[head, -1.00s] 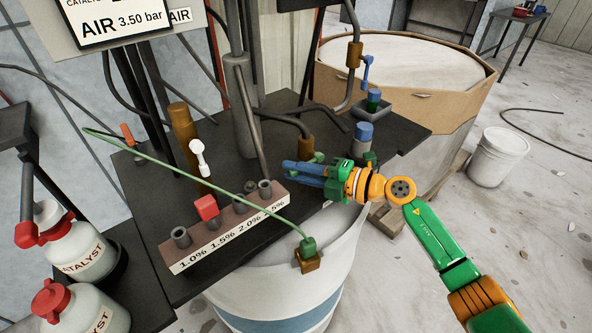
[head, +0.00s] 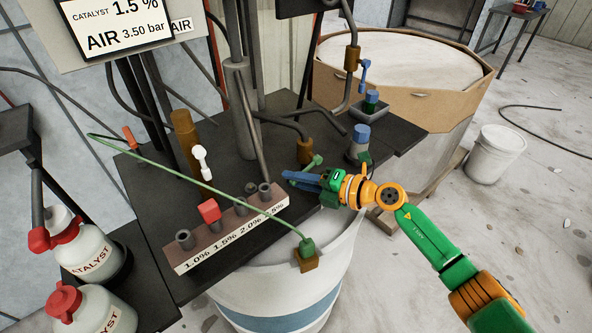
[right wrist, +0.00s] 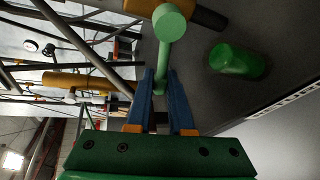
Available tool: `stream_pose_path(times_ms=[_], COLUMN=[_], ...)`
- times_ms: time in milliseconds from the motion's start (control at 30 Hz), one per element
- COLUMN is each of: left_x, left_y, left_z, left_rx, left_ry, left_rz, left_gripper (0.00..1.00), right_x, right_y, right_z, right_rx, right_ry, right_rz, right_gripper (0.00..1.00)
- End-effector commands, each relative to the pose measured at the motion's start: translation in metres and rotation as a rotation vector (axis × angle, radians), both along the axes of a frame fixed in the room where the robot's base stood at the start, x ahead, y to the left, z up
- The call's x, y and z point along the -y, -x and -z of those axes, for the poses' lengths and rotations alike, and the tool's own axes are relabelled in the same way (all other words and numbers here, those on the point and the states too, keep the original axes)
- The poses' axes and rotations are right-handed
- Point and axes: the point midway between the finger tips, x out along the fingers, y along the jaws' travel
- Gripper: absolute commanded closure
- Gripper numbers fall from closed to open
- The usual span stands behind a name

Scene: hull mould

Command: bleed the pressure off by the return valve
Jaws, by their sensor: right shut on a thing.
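A green valve lever (head: 317,160) with a round knob shows beside a brass fitting (head: 305,150) on the dark bench top, right of the middle pipe. In the right wrist view the pale green lever (right wrist: 169,52) runs from its round knob down between the two blue fingers. My right gripper (head: 292,180) is shut on this lever, low over the bench. It also shows in the right wrist view (right wrist: 161,92). The fingers hide part of the lever's lower end in the head view. My left gripper is not in view.
A numbered block (head: 228,232) with several sockets and a red cap (head: 209,210) stands in front. A green hose (head: 190,175) crosses over it. A blue-handled valve (head: 365,72) hangs behind. A white drum (head: 275,298) stands below the bench edge. Catalyst bottles (head: 95,248) are at left.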

Motion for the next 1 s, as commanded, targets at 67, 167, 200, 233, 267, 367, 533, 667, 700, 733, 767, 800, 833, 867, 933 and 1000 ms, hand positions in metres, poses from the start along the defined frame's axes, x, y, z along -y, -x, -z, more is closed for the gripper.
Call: stream_pose_path(times_ms=[67, 167, 200, 233, 267, 367, 533, 667, 700, 733, 767, 800, 833, 867, 933, 1000], left_x=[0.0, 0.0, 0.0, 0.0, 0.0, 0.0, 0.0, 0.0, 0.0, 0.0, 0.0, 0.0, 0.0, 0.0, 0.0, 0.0], left_y=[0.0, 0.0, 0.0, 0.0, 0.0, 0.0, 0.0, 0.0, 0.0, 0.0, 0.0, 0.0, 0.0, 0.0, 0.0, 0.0], left_z=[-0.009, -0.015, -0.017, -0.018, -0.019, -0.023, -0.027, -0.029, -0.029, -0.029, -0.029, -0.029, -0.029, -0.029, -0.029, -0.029], left_rx=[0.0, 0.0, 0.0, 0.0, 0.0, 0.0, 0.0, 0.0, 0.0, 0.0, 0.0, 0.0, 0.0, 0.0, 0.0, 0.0], left_ry=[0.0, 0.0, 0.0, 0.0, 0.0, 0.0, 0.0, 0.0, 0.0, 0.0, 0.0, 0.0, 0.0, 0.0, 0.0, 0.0], left_rz=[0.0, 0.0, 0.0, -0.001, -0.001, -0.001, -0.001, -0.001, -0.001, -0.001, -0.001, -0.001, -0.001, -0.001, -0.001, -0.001], left_gripper=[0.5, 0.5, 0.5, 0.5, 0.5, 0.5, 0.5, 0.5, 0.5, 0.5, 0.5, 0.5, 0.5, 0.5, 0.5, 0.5], right_x=[0.001, 0.002, 0.003, 0.003, 0.003, 0.005, 0.007, 0.007, 0.008, 0.008, 0.008, 0.008, 0.008, 0.008, 0.008, 0.008], right_y=[-0.001, -0.001, -0.002, -0.002, -0.003, -0.004, -0.005, -0.006, -0.006, -0.006, -0.006, -0.006, -0.006, -0.006, -0.006, -0.006], right_z=[0.0, 0.004, 0.006, 0.008, 0.009, 0.012, 0.017, 0.019, 0.02, 0.02, 0.02, 0.02, 0.02, 0.021, 0.021, 0.021], right_rx=[0.032, 0.072, 0.088, 0.098, 0.108, 0.136, 0.172, 0.186, 0.188, 0.189, 0.19, 0.192, 0.192, 0.192, 0.192, 0.192], right_ry=[0.044, 0.1, 0.12, 0.136, 0.149, 0.189, 0.236, 0.255, 0.259, 0.261, 0.261, 0.263, 0.263, 0.264, 0.263, 0.263], right_rz=[0.0, -0.001, 0.0, -0.001, -0.001, 0.0, -0.001, 0.001, 0.001, 0.001, 0.001, 0.001, 0.001, 0.001, 0.001, 0.001], right_gripper=[1.0, 1.0, 1.0, 1.0, 1.0, 1.0, 1.0, 1.0, 1.0, 1.0, 1.0, 1.0, 1.0, 1.0, 1.0, 1.0])
